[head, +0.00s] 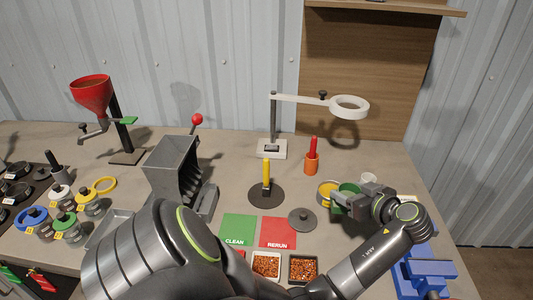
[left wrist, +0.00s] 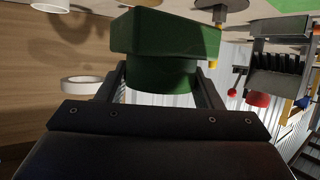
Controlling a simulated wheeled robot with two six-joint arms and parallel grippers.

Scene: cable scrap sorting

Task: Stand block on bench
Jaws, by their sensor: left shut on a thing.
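My left gripper (head: 347,203) reaches in over the right part of the bench and points left. It is shut on a green block (head: 346,192). In the left wrist view, which looks upside down, the green block (left wrist: 170,35) has a wide rectangular part and a rounder part, and my two fingers (left wrist: 165,85) grip the rounder part. The block is held near the bench (head: 245,157); whether it touches the bench cannot be told. My gripper and wrist hide part of it in the head view. My right gripper is not in view.
A yellow-rimmed cup (head: 325,187), a white cup (head: 368,178) and a grey knobbed lid (head: 301,219) are close to the gripper. A blue vise (head: 430,270) is at lower right. A ring lamp (head: 349,107) stands behind. Green (head: 238,229) and red (head: 277,232) mats lie in front.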

